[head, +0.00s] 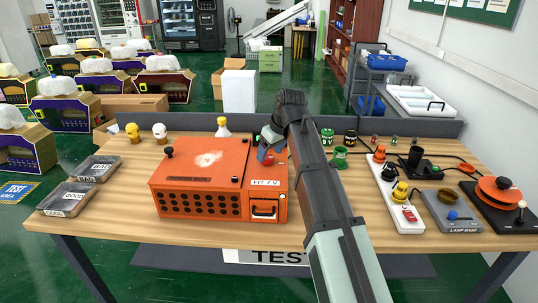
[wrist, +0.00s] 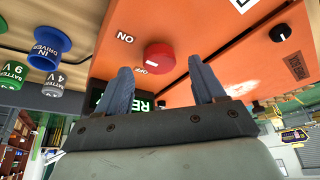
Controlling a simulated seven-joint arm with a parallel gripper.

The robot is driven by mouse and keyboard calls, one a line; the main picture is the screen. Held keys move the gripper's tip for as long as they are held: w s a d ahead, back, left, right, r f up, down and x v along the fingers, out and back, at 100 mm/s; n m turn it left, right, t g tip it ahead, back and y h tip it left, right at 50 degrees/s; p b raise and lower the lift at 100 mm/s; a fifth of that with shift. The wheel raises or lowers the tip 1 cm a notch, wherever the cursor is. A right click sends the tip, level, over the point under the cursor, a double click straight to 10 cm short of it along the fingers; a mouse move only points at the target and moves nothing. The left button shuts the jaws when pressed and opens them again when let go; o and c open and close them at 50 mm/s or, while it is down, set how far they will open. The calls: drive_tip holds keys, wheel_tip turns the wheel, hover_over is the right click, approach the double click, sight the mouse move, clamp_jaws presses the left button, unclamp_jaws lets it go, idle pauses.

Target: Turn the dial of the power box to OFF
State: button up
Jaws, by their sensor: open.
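The orange power box (head: 190,181) stands on the table at centre left in the head view. In the wrist view its orange face (wrist: 222,22) carries a round red dial (wrist: 159,55) with white ON and OFF labels beside it. My gripper (wrist: 160,66) is open, with one blue finger on each side of the dial in the picture and nothing held. I cannot tell whether the fingers touch it. In the head view my gripper (head: 268,151) is over the box's right rear part, and my arm hides some of that area.
A black knob (wrist: 279,33) sits on the orange face. Right of my arm stand a green cylinder (head: 340,156), a white power strip (head: 394,194) and the lamp base (head: 453,211). Two clear trays (head: 66,199) lie at the left. The table front is clear.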

drive_tip(key=shift+x, duration=1.05)
drive_tip(key=c, duration=1.1)
